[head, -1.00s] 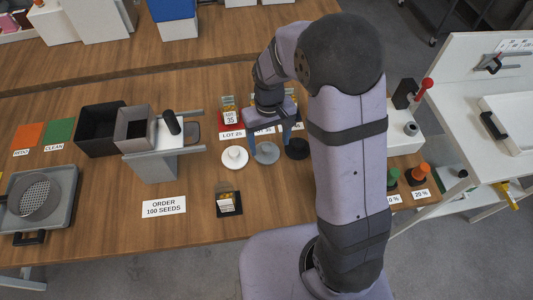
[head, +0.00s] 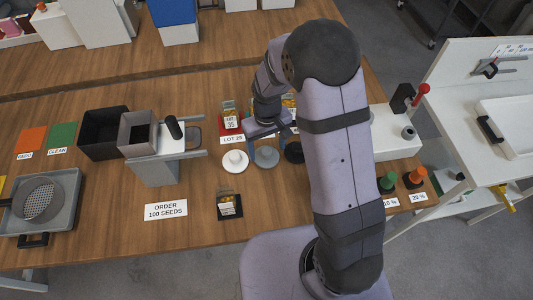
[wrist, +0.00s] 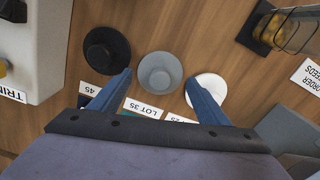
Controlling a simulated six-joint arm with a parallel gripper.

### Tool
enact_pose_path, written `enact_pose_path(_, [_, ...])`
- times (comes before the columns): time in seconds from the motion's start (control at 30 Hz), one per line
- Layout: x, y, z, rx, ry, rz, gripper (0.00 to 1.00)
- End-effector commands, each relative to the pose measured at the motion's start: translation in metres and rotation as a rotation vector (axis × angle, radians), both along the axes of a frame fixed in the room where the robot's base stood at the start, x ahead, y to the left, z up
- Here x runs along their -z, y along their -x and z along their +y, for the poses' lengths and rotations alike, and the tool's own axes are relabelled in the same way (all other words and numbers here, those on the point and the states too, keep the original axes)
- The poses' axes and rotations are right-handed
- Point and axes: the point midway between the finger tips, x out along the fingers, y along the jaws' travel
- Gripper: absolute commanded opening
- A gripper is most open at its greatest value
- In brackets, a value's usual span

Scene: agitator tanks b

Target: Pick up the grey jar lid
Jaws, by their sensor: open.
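The grey jar lid (head: 266,157) lies flat on the wooden table between the white lid (head: 234,161) and the black lid (head: 294,152). It is round with a raised knob. In the wrist view the grey lid (wrist: 160,72) shows just beyond and between my fingertips. My gripper (wrist: 159,82) is open and empty, with one finger on each side of the lid's near edge. The left finger is near the black lid (wrist: 107,50), and the right finger overlaps the white lid (wrist: 207,90) in the picture. The height above the table is hard to tell.
Lot labels (wrist: 144,108) and seed jars stand behind the lids, partly hidden by my arm. A glass holder (wrist: 280,28) stands at the upper right of the wrist view. A white machine (wrist: 35,45) stands at the left there.

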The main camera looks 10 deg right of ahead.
Motion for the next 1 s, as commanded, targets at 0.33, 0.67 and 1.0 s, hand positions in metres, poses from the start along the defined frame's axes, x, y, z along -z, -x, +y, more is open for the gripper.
enact_pose_path(0.33, [0.030, 0.000, 0.001, 0.000, 0.000, 0.000, 0.70])
enact_pose_path(0.67, [0.033, -0.001, 0.001, 0.000, 0.000, -0.001, 0.63])
enact_pose_path(1.0, [0.032, -0.001, 0.001, 0.000, 0.000, -0.001, 0.42])
